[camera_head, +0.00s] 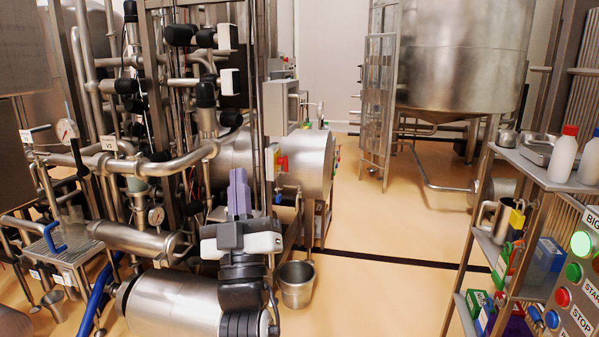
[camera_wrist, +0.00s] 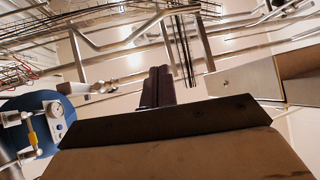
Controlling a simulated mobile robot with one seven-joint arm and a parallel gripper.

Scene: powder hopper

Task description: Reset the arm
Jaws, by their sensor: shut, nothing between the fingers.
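My arm rises at the middle bottom of the head view, its white and black links folded upward. My gripper (camera_head: 239,176) is the purple part at its top and points up, in front of the pipework. In the wrist view my gripper's two dark fingers (camera_wrist: 157,72) stand close together past a dark plate. The gripper is shut and holds nothing. The wrist camera faces up at ceiling rails and pipes.
Dense pipes and a steel cylinder (camera_head: 172,305) stand left of my arm. A metal bucket (camera_head: 296,284) is on the floor just right of it. A shelf rack (camera_head: 483,245) with bottles and boxes stands at the right. Open floor (camera_head: 385,285) lies between.

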